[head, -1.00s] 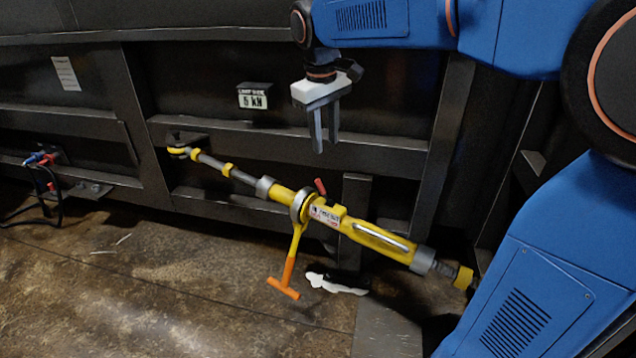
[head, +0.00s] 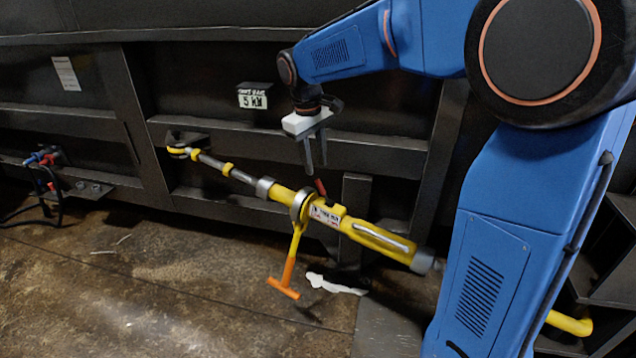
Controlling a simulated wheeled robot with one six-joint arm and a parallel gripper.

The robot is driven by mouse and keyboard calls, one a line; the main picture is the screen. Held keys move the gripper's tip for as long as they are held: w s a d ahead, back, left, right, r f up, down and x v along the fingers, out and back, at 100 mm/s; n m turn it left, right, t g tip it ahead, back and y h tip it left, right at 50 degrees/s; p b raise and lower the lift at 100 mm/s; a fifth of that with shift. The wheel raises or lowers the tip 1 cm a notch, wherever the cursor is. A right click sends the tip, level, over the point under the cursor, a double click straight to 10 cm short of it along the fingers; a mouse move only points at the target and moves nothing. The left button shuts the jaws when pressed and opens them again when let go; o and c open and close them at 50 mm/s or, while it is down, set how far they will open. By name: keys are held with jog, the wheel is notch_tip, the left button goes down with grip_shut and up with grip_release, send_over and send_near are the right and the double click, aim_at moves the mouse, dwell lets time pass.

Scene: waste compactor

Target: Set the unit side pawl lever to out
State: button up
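A yellow ratchet turnbuckle (head: 375,236) runs diagonally across the dark steel frame, from upper left to lower right. At its middle is a grey ratchet ring with a yellow handle ending in an orange T-grip (head: 284,288) that hangs downward. A small red lever (head: 320,187), seemingly the pawl lever, sticks up just right of the ring. My gripper (head: 316,170) points down right above the red lever, its two grey fingers apart with nothing seen between them. The fingertips end close to the lever; I cannot tell whether they touch it.
A load sign (head: 252,96) and a paper label (head: 66,73) are on the dark wall (head: 200,70). Red and blue hose couplings (head: 42,158) are at the far left. A white patch (head: 335,284) lies on the floor.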

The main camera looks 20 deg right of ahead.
aim_at(318, 178)
jog(key=f, duration=0.5)
jog(key=d+f, duration=0.1)
jog(key=f, duration=0.2)
jog(key=shift+w, duration=0.3)
grip_shut()
